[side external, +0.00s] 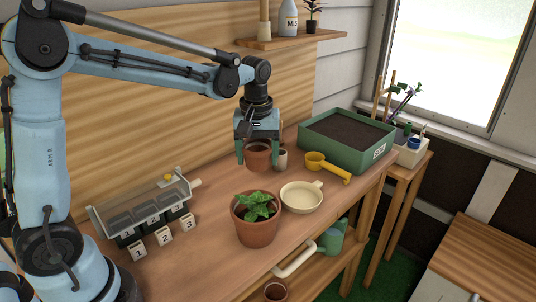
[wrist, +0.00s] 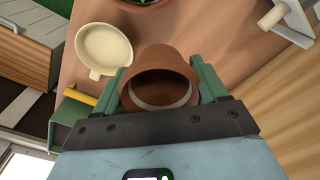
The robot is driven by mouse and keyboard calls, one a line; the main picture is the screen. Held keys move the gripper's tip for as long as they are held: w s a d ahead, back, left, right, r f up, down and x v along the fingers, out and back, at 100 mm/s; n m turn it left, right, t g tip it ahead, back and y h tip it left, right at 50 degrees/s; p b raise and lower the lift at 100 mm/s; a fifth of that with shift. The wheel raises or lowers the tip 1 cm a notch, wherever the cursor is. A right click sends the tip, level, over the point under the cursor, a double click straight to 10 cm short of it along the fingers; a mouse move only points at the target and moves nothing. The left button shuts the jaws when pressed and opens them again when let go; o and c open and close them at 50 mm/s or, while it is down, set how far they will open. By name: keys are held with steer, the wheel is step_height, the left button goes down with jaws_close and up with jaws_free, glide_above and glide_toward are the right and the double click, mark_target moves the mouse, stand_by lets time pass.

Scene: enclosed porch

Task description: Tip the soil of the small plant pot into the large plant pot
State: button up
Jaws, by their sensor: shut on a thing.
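My gripper (side external: 257,148) points down over the back of the bench, its green fingers shut on the sides of the small terracotta plant pot (side external: 258,160). In the wrist view the small pot (wrist: 165,62) sits between the two fingers (wrist: 166,85), its open mouth toward the camera. Its inside looks brown and shaded with a paler ring; I cannot tell how much soil it holds. Whether its base touches the bench is unclear. The large terracotta plant pot (side external: 257,229) stands upright nearer the front, with a leafy green plant. Only its edge shows at the top of the wrist view.
A cream dish (side external: 301,197) lies right of the large pot. A yellow scoop (side external: 328,167), grey cup (side external: 281,160) and green soil tray (side external: 345,142) are right of my gripper. Numbered blocks (side external: 161,237) and a clear-lidded tray (side external: 140,207) are left. A wall shelf (side external: 290,39) hangs above.

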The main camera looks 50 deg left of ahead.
steer(key=shift+w+a+f, duration=0.35)
steer(key=shift+f, duration=0.15)
steer(key=shift+r, duration=1.9)
steer(key=shift+s+r, duration=0.1)
steer(key=shift+r, duration=0.1)
steer(key=s+d+r+m, duration=0.3)
steer(key=s+m, duration=0.5)
steer(key=m, duration=0.1)
steer(key=shift+s+d, duration=0.35)
steer(key=shift+s, duration=0.05)
